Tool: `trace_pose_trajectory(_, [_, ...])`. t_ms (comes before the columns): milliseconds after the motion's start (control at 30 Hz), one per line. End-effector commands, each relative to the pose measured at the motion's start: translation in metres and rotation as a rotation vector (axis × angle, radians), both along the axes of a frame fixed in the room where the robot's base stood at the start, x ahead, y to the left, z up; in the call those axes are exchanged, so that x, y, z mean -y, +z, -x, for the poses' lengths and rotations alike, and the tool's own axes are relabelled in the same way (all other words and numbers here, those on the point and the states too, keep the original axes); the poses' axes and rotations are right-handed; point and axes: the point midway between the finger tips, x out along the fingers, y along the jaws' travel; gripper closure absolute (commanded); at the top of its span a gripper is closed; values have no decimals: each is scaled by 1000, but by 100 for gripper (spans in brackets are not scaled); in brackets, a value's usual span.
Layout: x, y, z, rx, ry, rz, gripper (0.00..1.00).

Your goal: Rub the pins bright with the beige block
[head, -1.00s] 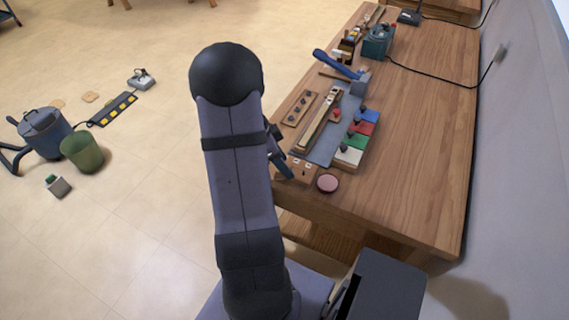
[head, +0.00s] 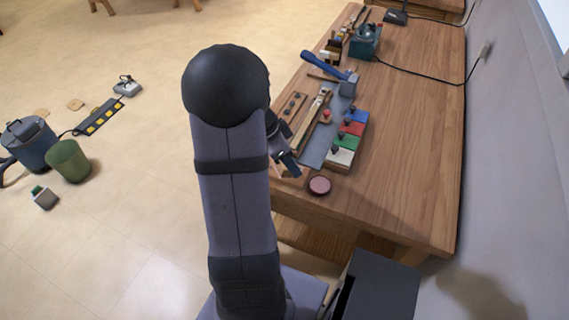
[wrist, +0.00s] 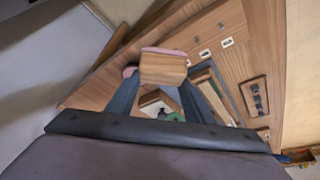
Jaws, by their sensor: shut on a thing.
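My gripper (wrist: 160,92) is shut on a tan, beige-looking block (wrist: 163,70) with a pink layer along its far edge in the wrist view. In the head view my gripper (head: 287,162) is over the near left corner of the bench, and the block is hard to make out there. A small wooden board with a row of dark upright pins (wrist: 257,97) lies to the right of the block, apart from it. That board (head: 292,105) is beyond my gripper in the head view. Whether these are the task's pins I cannot tell.
A pink round disc (head: 319,186) lies on the wooden bench (head: 405,170) near its front. The bench's right side is mostly clear.

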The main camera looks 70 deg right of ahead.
Motion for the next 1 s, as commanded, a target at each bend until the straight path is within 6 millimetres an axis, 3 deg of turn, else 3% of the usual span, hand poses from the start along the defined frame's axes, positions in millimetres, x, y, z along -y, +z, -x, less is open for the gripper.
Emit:
trace_pose_trajectory(600, [-2,48,-2,1,2,-4,100])
trace_pose_trajectory(1000, [-2,54,-2,1,3,-6,100])
